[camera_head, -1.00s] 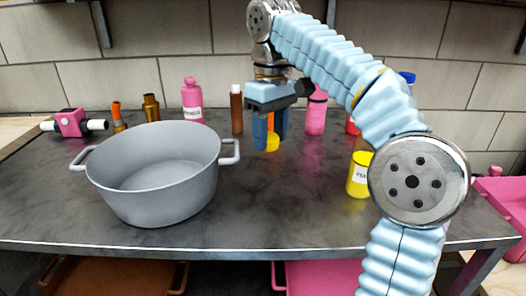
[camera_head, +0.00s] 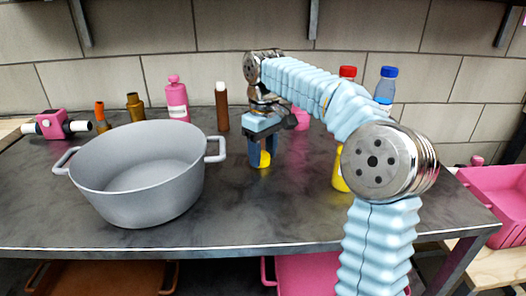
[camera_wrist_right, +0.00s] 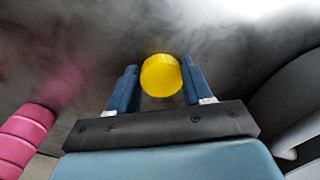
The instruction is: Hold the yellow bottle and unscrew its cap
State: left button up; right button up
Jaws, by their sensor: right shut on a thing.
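My right gripper (camera_head: 262,158) is low over the worktop, to the right of the grey pot. It is shut on a small round yellow cap (camera_head: 264,160), which also shows between the blue fingers (camera_wrist_right: 162,80) in the right wrist view as a yellow disc (camera_wrist_right: 161,75). I cannot tell whether the cap touches the worktop. The yellow bottle (camera_head: 339,175) stands on the worktop to the right. My right arm hides most of it, including its top. My left gripper is not in view.
A large grey pot (camera_head: 140,195) stands at the left front. Along the back are a pink bottle (camera_head: 177,100), a brown bottle (camera_head: 222,108) and other bottles, some behind my arm. A blue-capped bottle (camera_head: 386,85) stands at right. The front middle of the worktop (camera_head: 270,215) is clear.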

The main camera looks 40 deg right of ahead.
aim_at(263, 157)
jog(key=shift+f, duration=0.15)
jog(key=o, duration=1.2)
jog(key=shift+c, duration=0.2)
jog(key=shift+r, duration=3.9)
